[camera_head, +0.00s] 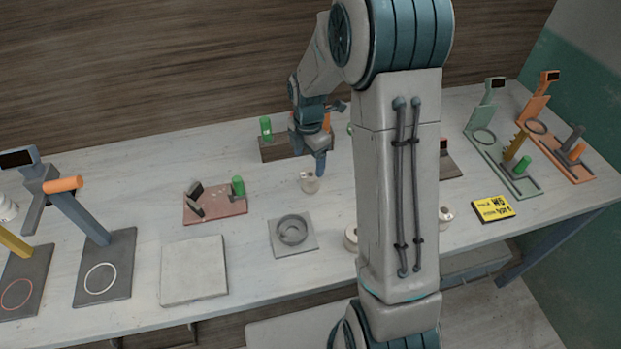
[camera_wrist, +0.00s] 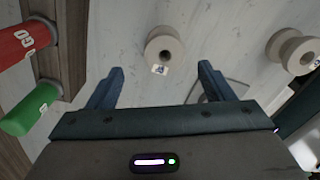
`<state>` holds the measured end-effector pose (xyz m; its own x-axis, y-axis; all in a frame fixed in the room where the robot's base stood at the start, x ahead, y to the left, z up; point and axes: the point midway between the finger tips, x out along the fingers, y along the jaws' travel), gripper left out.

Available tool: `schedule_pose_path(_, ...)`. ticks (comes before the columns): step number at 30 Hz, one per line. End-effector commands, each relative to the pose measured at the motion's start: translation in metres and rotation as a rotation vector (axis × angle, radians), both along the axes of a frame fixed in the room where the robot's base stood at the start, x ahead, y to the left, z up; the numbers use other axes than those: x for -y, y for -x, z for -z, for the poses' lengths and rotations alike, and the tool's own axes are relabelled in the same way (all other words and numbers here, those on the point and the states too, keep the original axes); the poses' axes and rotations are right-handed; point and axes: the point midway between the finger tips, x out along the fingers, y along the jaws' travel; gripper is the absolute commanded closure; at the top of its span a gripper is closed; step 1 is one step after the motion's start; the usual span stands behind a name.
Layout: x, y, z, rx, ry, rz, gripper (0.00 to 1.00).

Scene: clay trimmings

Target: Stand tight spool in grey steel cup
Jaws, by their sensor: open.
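A pale spool (camera_head: 310,184) stands on the bench just below my gripper (camera_head: 314,162). In the wrist view this spool (camera_wrist: 163,46) lies ahead of and between the fingertips, with a small printed label on its near side. My gripper (camera_wrist: 160,74) is open and empty, its two blue fingers spread apart. Another pale spool (camera_wrist: 294,50) is at the right of the wrist view. I cannot tell from the pictures which spool is the tight one. A round grey cup-like holder (camera_head: 292,230) sits on a square grey plate, nearer the front than my gripper.
My arm hides part of the bench. More pale spools (camera_head: 446,214) (camera_head: 351,238) stand near it. A red base (camera_head: 215,208) with a green cylinder is left; a white slab (camera_head: 194,270) is front left. A yellow sign (camera_head: 493,209) and tall stands are right.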

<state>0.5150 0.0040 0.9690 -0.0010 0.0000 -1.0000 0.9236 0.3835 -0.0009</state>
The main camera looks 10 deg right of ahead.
Motion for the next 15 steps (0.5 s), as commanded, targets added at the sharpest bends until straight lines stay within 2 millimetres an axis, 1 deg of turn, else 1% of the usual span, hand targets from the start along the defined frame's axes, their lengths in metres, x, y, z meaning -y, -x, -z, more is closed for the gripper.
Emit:
schedule_pose_path(1,0.0,0.001,0.006,-0.003,0.0,0.0,0.25)
schedule_pose_path(8,0.001,0.002,0.02,-0.003,0.0,0.0,0.25)
schedule_pose_path(15,0.003,0.006,0.052,-0.003,0.0,0.0,0.25)
